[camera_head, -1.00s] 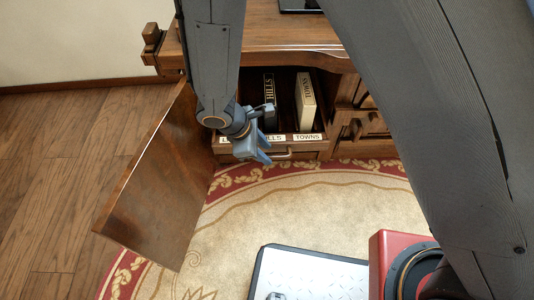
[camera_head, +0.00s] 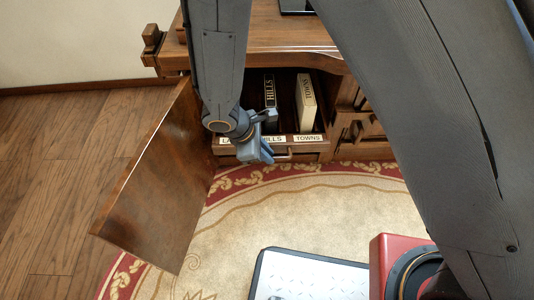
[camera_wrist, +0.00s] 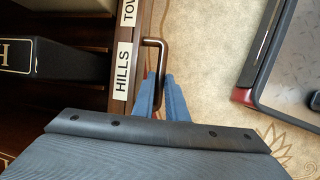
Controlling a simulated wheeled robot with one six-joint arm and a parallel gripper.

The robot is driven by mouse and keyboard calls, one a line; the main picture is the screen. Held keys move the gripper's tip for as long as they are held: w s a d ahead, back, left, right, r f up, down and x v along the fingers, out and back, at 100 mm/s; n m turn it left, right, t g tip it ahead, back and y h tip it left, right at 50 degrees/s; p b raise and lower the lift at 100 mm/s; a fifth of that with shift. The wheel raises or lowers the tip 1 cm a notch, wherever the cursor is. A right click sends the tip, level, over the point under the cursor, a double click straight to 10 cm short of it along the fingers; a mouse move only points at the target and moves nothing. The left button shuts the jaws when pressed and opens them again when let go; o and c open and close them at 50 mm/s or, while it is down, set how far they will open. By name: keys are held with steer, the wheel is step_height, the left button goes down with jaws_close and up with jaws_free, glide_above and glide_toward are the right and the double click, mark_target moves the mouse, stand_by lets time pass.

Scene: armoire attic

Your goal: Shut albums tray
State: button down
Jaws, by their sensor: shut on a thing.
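The albums tray (camera_head: 315,147) is a wooden tray low in the cabinet, with white labels along its front edge reading HILLS (camera_wrist: 122,70) and TOWNS. Its front looks a little forward of the cabinet; how far is hard to tell. A black HILLS album (camera_head: 270,91) and a cream TOWNS album (camera_head: 306,101) stand in it. A metal bar handle (camera_wrist: 163,52) is on the tray front. My gripper (camera_head: 267,154) is at this handle, its blue fingers (camera_wrist: 162,92) closed on the bar. My arm hides the tray's left part.
A wooden cabinet door (camera_head: 152,185) stands open at the left, close beside my arm. A patterned round rug (camera_head: 225,235) covers the floor in front. Carved wooden parts (camera_head: 362,122) are right of the tray opening.

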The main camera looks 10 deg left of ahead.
mark_target(266, 130)
steer(key=w, duration=0.3)
steer(key=w+a+p, duration=0.1)
steer(key=w, duration=0.2)
steer(key=w+a+p, duration=0.1)
steer(key=w, duration=0.2)
steer(key=shift+a, duration=0.2)
steer(key=c, duration=1.8)
jaws_free()
steer(key=shift+o, duration=0.2)
steer(key=shift+p+v, duration=1.25)
steer(key=shift+v, duration=2.7)
steer(key=shift+d, duration=0.1)
